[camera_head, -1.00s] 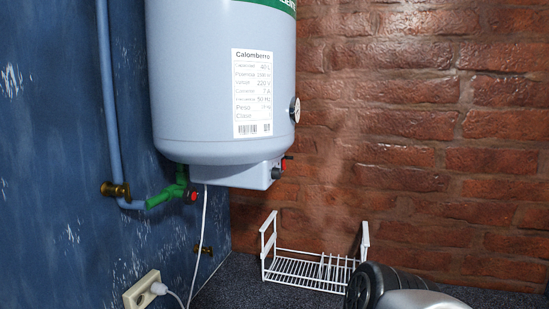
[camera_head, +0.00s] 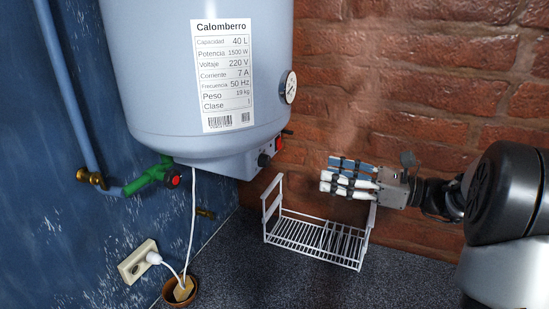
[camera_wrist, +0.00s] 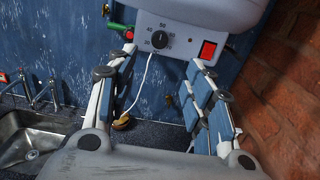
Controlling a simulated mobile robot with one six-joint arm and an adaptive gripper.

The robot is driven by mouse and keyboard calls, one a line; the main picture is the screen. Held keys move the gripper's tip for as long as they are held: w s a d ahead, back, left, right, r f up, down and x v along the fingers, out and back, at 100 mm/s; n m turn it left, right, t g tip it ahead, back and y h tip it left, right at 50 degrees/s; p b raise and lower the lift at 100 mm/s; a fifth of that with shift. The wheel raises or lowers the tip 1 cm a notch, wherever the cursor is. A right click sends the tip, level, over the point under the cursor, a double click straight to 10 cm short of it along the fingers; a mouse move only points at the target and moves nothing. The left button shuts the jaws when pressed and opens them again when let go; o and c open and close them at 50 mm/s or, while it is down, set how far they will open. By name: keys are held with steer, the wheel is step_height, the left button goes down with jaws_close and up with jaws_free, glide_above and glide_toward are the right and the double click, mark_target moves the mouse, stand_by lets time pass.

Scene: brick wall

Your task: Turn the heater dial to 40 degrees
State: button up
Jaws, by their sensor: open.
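The heater (camera_head: 165,75) is a pale grey tank hanging at the upper left in the head view. On the box under it is the dial, a small black knob (camera_head: 264,160). In the wrist view the dial (camera_wrist: 159,40) faces me, with small numbers printed around its left and top. I cannot tell surely which number it points to. My gripper (camera_head: 324,181) is open and empty, to the right of the dial and apart from it. In the wrist view its two fingers (camera_wrist: 163,57) are spread, with the dial showing between and beyond their tips.
A red switch (camera_wrist: 207,50) sits just right of the dial. A white dish rack (camera_head: 312,240) stands on the counter below my gripper. A green valve (camera_head: 150,177), a socket (camera_head: 137,262) and a white cord (camera_head: 191,225) are at left. The brick wall (camera_head: 420,75) is behind.

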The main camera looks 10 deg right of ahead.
mark_target(268, 162)
steer(key=x, duration=1.5)
steer(key=shift+a+f+p, duration=0.1)
steer(key=shift+p, duration=0.25)
steer(key=c, duration=1)
steer(key=shift+c, duration=0.2)
steer(key=shift+n+b, duration=0.4)
steer(key=shift+b, duration=0.15)
steer(key=n+b, duration=0.4)
steer(key=b, duration=0.1)
steer(key=shift+f+n+b, duration=0.25)
steer(key=shift+n+b, duration=0.05)
steer(key=shift+b, duration=0.05)
steer(key=n+b, duration=0.4)
steer(key=b, duration=0.1)
steer(key=shift+a+n+b, duration=0.1)
steer(key=shift+n+b, duration=0.2)
steer(key=shift+n, duration=0.1)
steer(key=shift+s+r+n+b, duration=0.1)
steer(key=shift+r+n+b, duration=0.05)
steer(key=shift+n+b, duration=0.65)
